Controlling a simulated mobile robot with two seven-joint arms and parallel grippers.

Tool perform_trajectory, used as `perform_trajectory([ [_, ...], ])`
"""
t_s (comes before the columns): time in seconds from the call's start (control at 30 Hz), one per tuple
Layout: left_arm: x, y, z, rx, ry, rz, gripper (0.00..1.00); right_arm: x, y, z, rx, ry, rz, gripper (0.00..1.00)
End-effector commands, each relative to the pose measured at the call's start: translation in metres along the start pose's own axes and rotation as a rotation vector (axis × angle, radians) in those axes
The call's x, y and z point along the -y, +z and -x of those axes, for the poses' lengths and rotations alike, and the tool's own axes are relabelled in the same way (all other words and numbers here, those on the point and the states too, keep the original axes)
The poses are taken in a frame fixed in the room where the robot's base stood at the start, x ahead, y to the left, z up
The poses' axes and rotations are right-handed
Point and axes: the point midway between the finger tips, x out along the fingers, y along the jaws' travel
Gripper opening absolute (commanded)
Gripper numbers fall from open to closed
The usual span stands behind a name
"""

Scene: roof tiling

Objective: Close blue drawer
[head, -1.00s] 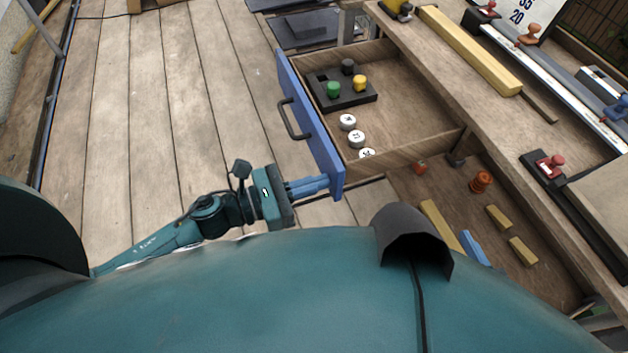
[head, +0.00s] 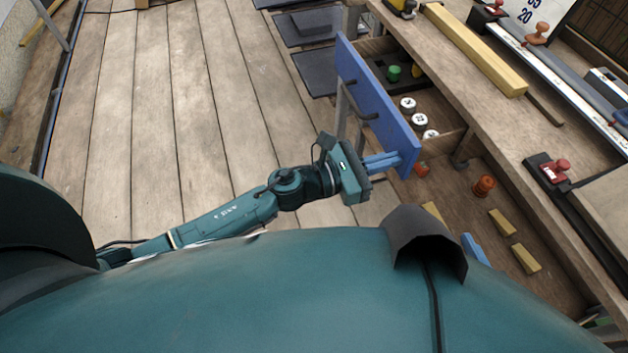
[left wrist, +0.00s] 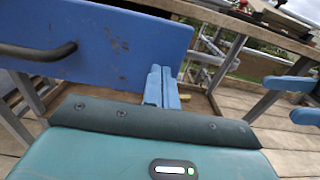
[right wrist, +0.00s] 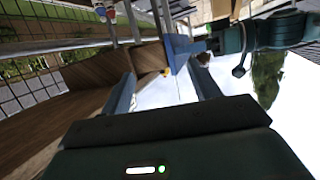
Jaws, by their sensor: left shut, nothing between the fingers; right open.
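The blue drawer front (head: 375,97) stands partly out from the workbench in the head view, with a dark handle (head: 359,103) on its face. Behind it the drawer holds white round pieces (head: 419,119) and a green knob (head: 394,73). My left gripper (head: 398,159) is shut and empty, its blue fingertips at the near lower end of the drawer front. In the left wrist view the drawer front (left wrist: 100,40) fills the upper left, and the shut fingers (left wrist: 161,88) reach its right end. My right gripper (right wrist: 160,92) is open and empty in the right wrist view.
The wooden workbench top (head: 425,55) overhangs the drawer, carrying a long yellow bar (head: 472,48) and red-handled stamps. A lower shelf (head: 478,215) holds orange and yellow pieces beside the drawer. Plank floor (head: 200,90) at left is clear.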

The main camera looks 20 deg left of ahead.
Motion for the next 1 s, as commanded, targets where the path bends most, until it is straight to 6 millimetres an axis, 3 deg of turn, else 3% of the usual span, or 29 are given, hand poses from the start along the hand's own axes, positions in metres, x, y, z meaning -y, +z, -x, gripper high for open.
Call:
perform_trajectory([
  [0.2, 0.000, -0.002, -0.056, 0.002, -0.002, -0.001, 0.00, 0.003, 0.013, -0.009, 0.009, -0.013, 0.026, 0.62],
  [0.43, 0.000, -0.002, -0.095, 0.002, -0.001, -0.001, 0.00, 0.006, 0.025, -0.016, 0.028, -0.025, 0.061, 0.62],
  [0.7, 0.000, -0.001, -0.115, 0.000, 0.000, 0.001, 0.00, 0.009, 0.028, -0.020, 0.029, -0.039, 0.084, 0.62],
  [1.0, 0.000, 0.002, -0.118, 0.003, 0.002, 0.001, 0.00, 0.009, 0.029, -0.020, 0.033, -0.040, 0.087, 0.62],
])
